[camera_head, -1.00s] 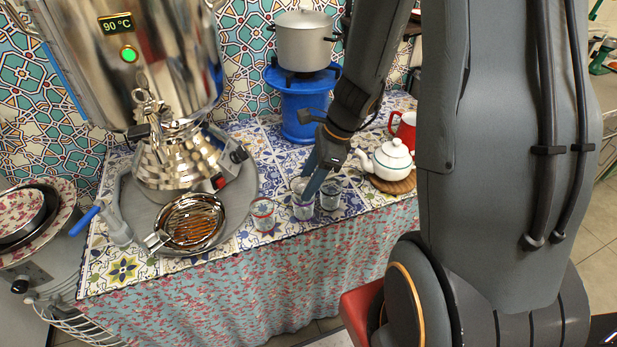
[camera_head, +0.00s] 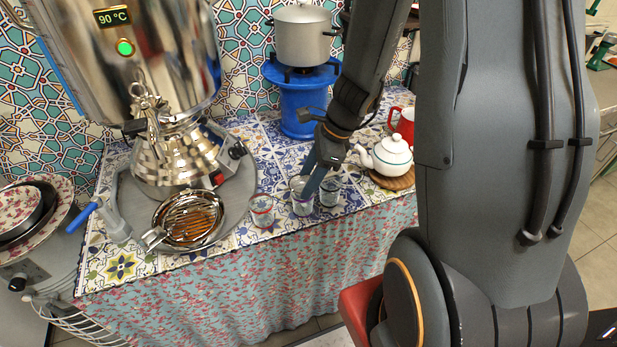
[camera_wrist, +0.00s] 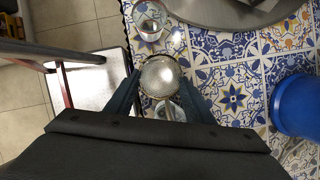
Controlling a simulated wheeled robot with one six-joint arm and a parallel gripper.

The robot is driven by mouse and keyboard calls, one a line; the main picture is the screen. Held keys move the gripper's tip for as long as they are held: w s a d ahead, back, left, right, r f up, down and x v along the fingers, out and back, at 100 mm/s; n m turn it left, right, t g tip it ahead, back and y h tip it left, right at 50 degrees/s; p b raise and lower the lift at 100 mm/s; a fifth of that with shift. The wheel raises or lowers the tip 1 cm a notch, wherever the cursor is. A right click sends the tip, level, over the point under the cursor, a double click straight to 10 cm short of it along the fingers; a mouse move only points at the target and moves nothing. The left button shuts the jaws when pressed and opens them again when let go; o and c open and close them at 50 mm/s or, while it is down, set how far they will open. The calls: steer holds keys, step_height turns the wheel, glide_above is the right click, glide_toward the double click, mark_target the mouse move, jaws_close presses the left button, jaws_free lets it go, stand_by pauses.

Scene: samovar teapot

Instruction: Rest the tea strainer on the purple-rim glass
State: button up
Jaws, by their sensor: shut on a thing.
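The tea strainer (camera_wrist: 160,77), a round metal mesh bowl, is between the two fingers of my gripper (camera_wrist: 159,84) in the wrist view. My gripper (camera_head: 310,182) is shut on it and points down over the row of glasses in the head view. The purple-rim glass (camera_head: 302,207) is the middle one, directly below or behind my fingertips. Its rim is partly covered by my gripper. In the wrist view the strainer hides what is under it, so I cannot tell whether it touches the glass.
A red-rim glass (camera_head: 262,211) stands to the left and another glass (camera_head: 330,191) close to the right. A white teapot (camera_head: 388,155) and red mug (camera_head: 403,122) stand further right. A blue stand (camera_head: 302,100) is behind.

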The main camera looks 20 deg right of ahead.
steer(key=shift+f+b, duration=0.5)
steer(key=shift+f, duration=0.2)
stand_by(1.1)
steer(key=o, duration=1.1)
steer(key=w+v, duration=0.1)
steer(key=v, duration=0.7)
steer(key=s+a+r+n+h, duration=0.1)
steer(key=s+n, duration=0.3)
steer(key=n, duration=0.7)
steer(key=s+a+r+n+h, duration=0.1)
steer(key=s+a+n+h, duration=0.2)
steer(key=n, duration=0.7)
steer(key=shift+s+r+n, duration=0.3)
steer(key=shift+s+n, duration=0.1)
steer(key=shift+s, duration=0.6)
